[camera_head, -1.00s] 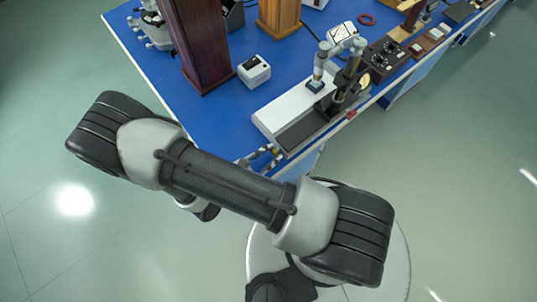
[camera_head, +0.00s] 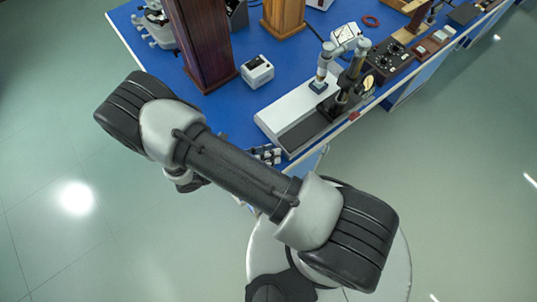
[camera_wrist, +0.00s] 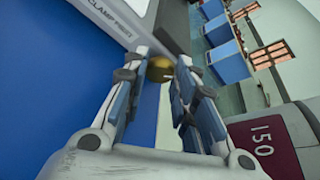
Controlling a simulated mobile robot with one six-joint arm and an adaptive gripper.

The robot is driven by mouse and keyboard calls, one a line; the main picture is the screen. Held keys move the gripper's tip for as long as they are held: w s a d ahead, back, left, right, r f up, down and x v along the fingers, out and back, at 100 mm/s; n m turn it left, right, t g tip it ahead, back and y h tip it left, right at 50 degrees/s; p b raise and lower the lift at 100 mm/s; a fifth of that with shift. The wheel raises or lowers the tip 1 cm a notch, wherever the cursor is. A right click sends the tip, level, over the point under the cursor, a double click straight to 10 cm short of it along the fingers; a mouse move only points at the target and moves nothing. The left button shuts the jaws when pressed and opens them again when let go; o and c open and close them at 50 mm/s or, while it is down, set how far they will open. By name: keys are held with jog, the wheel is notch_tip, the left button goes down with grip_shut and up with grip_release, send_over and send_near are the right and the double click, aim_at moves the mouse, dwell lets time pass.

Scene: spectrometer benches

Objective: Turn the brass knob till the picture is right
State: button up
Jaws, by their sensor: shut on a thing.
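In the wrist view the brass knob (camera_wrist: 160,68) is small and round, between the tips of my gripper (camera_wrist: 162,75). My gripper is shut on it, and the blue-padded fingers partly cover it. In the head view my gripper (camera_head: 267,155) shows only partly beyond my arm, at the near end of a white and dark instrument (camera_head: 283,112). The knob cannot be made out there. A small white unit with a pale face (camera_head: 346,34) stands by the instrument's far end. Its picture is too small to read.
A dark wooden column (camera_head: 202,45) and a small white box (camera_head: 257,72) stand on the blue bench (camera_head: 240,115). The floor is clear.

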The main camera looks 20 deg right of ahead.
jog(key=n, duration=0.1)
jog(key=n+g+h+b, duration=0.1)
jog(key=shift+w+f+n+b, duration=0.1)
jog(key=shift+f+n+b, duration=0.2)
jog(key=shift+n, duration=0.1)
jog(key=shift+n+g+h+b, duration=0.45)
jog(key=shift+n+b, duration=0.25)
jog(key=shift+n, duration=0.4)
jog(key=o, duration=0.8)
jog(key=shift+a, duration=0.1)
jog(key=a, duration=0.4)
jog(key=a+r, duration=0.1)
jog(key=a, duration=0.7)
jog(key=shift+w+r, duration=0.3)
jog(key=shift+w, duration=0.1)
jog(key=shift+d, duration=0.1)
